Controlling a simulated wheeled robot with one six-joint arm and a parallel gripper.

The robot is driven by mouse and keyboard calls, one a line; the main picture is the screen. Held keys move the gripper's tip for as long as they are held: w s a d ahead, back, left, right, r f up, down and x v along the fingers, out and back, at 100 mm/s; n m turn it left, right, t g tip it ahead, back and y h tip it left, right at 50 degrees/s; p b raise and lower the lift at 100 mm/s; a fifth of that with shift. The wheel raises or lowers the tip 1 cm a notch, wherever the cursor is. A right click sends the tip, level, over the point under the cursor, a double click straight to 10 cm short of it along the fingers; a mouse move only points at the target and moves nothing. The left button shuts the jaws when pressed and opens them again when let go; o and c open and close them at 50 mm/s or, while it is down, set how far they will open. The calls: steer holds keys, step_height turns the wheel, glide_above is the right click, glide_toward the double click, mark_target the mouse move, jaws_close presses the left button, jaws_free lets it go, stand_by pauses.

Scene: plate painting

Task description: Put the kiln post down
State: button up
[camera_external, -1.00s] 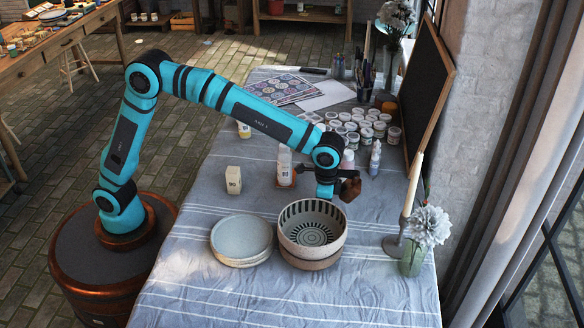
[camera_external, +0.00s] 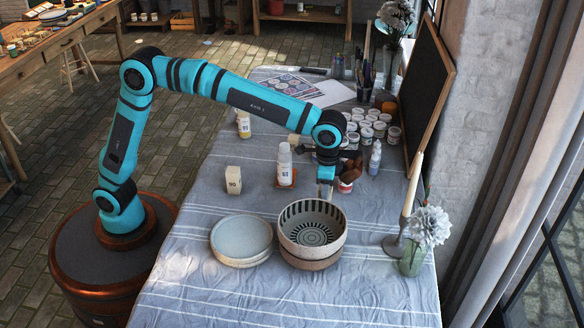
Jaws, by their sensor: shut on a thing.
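My gripper (camera_external: 326,182) points down in the middle of the table, just behind the slotted bowl's rim as seen here. It is shut on a small pale piece, apparently the kiln post (camera_external: 326,191), which is mostly hidden and hard to make out. I cannot tell whether its lower end touches the cloth. A cream block marked 90 (camera_external: 233,180) stands upright on the cloth to the left, apart from my gripper.
The slotted bowl (camera_external: 312,252) and pale plates (camera_external: 241,259) are in front. A white bottle (camera_external: 284,164) stands left of my gripper, and a small jar (camera_external: 345,186) is close on its right. Several paint jars crowd the back right. The front cloth (camera_external: 290,305) is clear.

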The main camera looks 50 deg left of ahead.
mark_target(362, 226)
steer(key=shift+r, duration=1.5)
steer(key=w+d+n, duration=0.5)
steer(key=w+d, duration=0.1)
steer(key=d, duration=0.5)
steer(key=shift+s+d+f, duration=0.1)
steer(key=shift+f, duration=2.35)
steer(key=shift+s+d+f, duration=0.1)
steer(key=shift+f, duration=2.3)
steer(key=o, duration=1)
steer(key=shift+f, duration=0.15)
step_height(362, 226, up, 12)
steer(key=shift+r, duration=0.15)
